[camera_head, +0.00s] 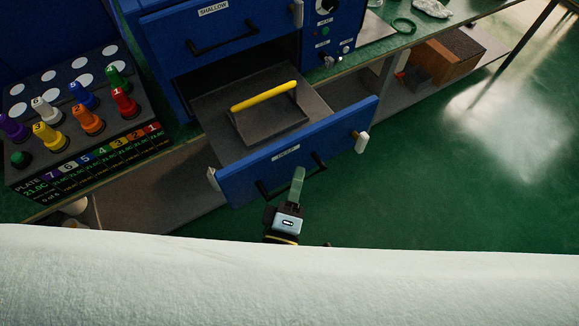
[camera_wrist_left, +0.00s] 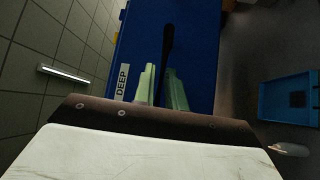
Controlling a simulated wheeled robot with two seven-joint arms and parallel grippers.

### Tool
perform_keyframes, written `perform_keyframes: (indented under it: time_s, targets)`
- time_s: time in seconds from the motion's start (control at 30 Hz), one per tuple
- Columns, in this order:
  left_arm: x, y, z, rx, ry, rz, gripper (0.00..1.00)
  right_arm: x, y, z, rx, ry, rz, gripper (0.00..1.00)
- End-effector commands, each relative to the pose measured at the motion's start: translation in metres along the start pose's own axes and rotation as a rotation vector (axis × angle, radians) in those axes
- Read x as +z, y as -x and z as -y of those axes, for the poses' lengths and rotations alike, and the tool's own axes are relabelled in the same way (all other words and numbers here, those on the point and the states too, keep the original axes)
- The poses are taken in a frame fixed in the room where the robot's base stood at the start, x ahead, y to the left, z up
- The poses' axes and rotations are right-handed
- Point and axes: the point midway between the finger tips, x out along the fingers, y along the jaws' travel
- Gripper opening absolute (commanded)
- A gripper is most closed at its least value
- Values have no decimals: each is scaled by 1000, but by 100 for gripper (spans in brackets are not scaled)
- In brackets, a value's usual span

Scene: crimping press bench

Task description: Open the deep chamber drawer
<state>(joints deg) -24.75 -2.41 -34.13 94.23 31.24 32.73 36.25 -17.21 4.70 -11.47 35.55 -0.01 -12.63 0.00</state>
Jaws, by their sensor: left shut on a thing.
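The deep chamber drawer (camera_head: 238,181) is blue and stands pulled well out of the cabinet, with its inside showing from above. Its black bar handle (camera_head: 318,161) is on the front face; it also shows in the wrist view (camera_wrist_left: 167,45), beside the DEEP label (camera_wrist_left: 123,80). My left gripper (camera_head: 297,182) is at the handle, its pale green fingers on either side of the bar. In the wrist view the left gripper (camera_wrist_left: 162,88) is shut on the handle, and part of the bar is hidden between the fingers. My right gripper is not in view.
Inside the drawer lies a dark plate with a yellow bar (camera_head: 263,96). The SHALLOW drawer (camera_head: 215,42) above is blue with a black handle. A rack (camera_head: 88,145) of numbered coloured pegs stands at the left. Green floor (camera_head: 450,190) is open at the right.

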Motion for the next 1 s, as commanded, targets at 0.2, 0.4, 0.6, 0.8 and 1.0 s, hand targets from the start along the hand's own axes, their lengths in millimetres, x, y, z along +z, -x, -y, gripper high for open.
perform_keyframes:
  time_s: [0.2, 0.4, 0.6, 0.8, 1.0]
  targets:
    - [2, 2, -1, 0, -1, 0, 0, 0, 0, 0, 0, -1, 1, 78]
    - [2, 2, 0, 0, -1, 0, 0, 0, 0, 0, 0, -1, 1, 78]
    - [2, 2, 0, 0, -1, 0, 34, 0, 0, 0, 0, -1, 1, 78]
    - [2, 2, 0, 0, 0, 0, 34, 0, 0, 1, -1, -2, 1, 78]
    - [1, 7, 1, -1, -1, 3, 34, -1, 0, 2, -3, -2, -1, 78]
